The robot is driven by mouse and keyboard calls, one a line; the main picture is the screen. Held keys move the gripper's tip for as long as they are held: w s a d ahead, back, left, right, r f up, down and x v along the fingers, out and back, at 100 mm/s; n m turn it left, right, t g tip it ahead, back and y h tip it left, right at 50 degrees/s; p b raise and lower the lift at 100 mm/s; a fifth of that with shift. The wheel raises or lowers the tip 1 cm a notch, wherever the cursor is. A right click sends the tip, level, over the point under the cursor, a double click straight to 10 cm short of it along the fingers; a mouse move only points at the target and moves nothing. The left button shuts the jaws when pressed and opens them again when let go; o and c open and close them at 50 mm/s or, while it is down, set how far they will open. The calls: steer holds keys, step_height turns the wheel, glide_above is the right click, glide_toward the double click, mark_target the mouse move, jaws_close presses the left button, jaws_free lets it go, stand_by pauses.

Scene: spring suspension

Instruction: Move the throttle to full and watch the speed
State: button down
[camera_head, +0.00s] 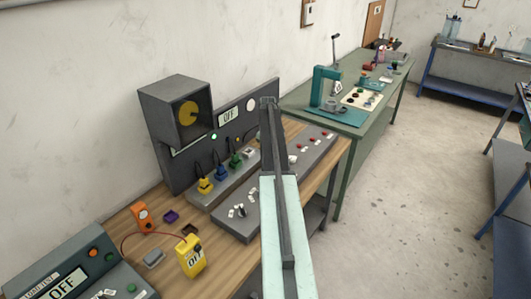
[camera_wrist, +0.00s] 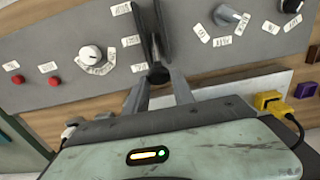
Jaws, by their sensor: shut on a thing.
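The throttle appears in the wrist view as a dark round-knobbed lever (camera_wrist: 158,74) on the sloping grey control panel (camera_wrist: 60,40), beside a row of small white labels too blurred to read. My gripper (camera_wrist: 157,62) is shut on this lever; its fingers reach the panel from the grey-green gripper body below. In the head view my arm covers the gripper and the throttle.
Beside the lever are a white knob (camera_wrist: 90,53), a grey knob (camera_wrist: 226,16) and red buttons (camera_wrist: 53,80). Several coloured plugs, including a yellow one (camera_head: 205,186), stand behind the control panel. A yellow meter (camera_head: 191,257) lies on the wooden bench.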

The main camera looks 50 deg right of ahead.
steer(key=shift+w+a+f, duration=0.15)
steer(key=shift+w, duration=0.35)
steer(key=c, duration=1.2)
jaws_free()
steer(key=shift+w+f, duration=0.1)
steer(key=shift+w, duration=0.05)
steer(key=shift+o, duration=0.7)
steer(key=shift+w+f, duration=0.2)
steer(key=shift+w, duration=0.05)
step_height(320, 180, up, 8)
steer(key=p, duration=0.8)
steer(key=shift+s, duration=0.3)
steer(key=shift+r, duration=0.1)
